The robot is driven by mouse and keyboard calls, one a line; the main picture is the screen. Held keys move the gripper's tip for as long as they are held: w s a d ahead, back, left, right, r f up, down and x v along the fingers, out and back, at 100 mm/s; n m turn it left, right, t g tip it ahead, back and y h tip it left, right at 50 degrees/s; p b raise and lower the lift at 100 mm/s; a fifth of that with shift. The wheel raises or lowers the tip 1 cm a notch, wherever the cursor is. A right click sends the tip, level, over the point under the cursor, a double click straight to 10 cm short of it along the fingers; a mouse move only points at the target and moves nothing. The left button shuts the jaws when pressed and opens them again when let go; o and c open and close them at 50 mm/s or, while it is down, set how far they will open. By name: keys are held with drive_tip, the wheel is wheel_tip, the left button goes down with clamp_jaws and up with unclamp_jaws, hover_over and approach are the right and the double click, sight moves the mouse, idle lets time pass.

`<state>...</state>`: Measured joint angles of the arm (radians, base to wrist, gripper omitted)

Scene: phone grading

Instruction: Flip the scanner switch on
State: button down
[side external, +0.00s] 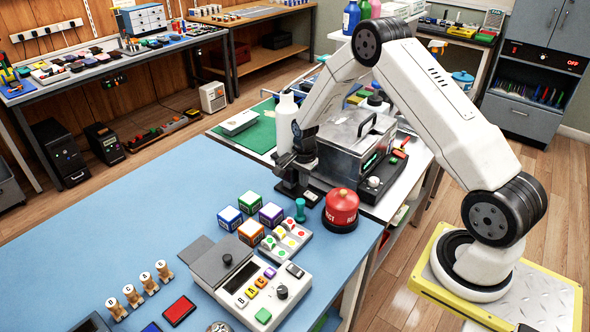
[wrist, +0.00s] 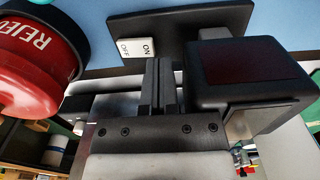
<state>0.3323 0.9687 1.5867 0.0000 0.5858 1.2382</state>
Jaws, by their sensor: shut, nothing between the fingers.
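The scanner's white rocker switch (wrist: 140,48), marked ON and OFF, sits on a dark base plate (wrist: 180,20) in the wrist view. A dark block with a dull red window (wrist: 250,75) stands on that plate at the right. My gripper (wrist: 159,65) is shut and empty, its fingertips beside the ON end of the rocker. I cannot tell whether they touch it. In the side view my gripper (side external: 291,181) is low over the scanner, which it and my wrist largely hide. Which way the rocker is tipped is not clear.
A red REJECT button (side external: 341,207) stands close to the scanner and also shows in the wrist view (wrist: 35,55). Coloured cubes (side external: 251,232), a teal peg (side external: 300,210) and a grey control box (side external: 250,285) are nearby. A metal case (side external: 350,145) stands behind.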

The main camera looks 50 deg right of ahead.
sight(303, 195)
wheel_tip(303, 195, up, 7)
idle(1.2)
drive_tip(key=s+a+r+n+t, duration=0.1)
drive_tip(key=s+a+r+n, duration=0.3)
drive_tip(key=s+a+n, duration=0.4)
drive_tip(key=s+a+r+n+t, duration=0.1)
drive_tip(key=s+a+r+n, duration=0.4)
drive_tip(key=s+a+n, duration=0.3)
drive_tip(key=shift+s+r+n+t, duration=0.2)
drive_tip(key=shift+s+n+t, duration=0.1)
drive_tip(key=shift+s+n, duration=0.8)
drive_tip(key=shift+w, duration=0.15)
